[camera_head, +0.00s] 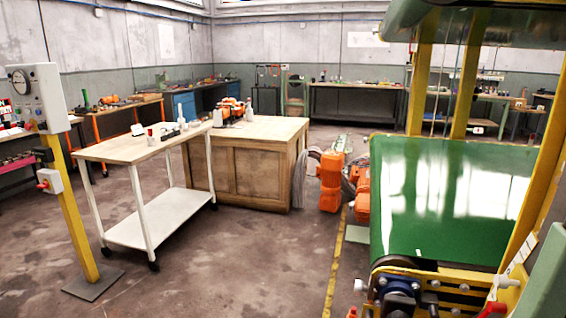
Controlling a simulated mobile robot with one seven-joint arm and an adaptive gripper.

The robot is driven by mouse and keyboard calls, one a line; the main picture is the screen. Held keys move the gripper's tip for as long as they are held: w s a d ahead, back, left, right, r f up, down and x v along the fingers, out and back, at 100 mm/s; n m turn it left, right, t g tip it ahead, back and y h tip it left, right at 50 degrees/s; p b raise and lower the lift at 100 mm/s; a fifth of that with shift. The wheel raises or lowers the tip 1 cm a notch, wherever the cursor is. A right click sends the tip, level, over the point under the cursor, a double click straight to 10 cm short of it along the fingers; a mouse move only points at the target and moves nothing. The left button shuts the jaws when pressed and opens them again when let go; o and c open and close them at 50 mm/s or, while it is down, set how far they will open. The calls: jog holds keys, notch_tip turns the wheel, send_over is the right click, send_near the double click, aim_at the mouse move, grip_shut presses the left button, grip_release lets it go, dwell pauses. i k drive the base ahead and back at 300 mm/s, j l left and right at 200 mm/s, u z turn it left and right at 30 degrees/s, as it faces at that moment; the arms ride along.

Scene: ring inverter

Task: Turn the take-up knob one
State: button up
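A conveyor with a green belt (445,195) and a yellow frame (548,180) fills the right side. At its near end sits a blue bearing block (398,285) with round silver parts around it. A red handle-like part (494,309) shows at the bottom edge, partly cut off. I cannot tell which of these, if any, is the take-up knob. My gripper is not in view.
A yellow post (75,210) with a gauge box (40,95) and a red-knobbed switch box (48,181) stands at left. A white cart (155,216) and a wooden cabinet (240,170) stand mid-floor. Open floor (250,260) lies between the post and conveyor.

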aim_at(359, 288)
jog(key=z, duration=1.55)
jog(key=j+u, duration=0.25)
jog(key=j, duration=0.4)
jog(key=j+u, duration=0.25)
jog(key=j, duration=0.4)
jog(key=k, duration=0.05)
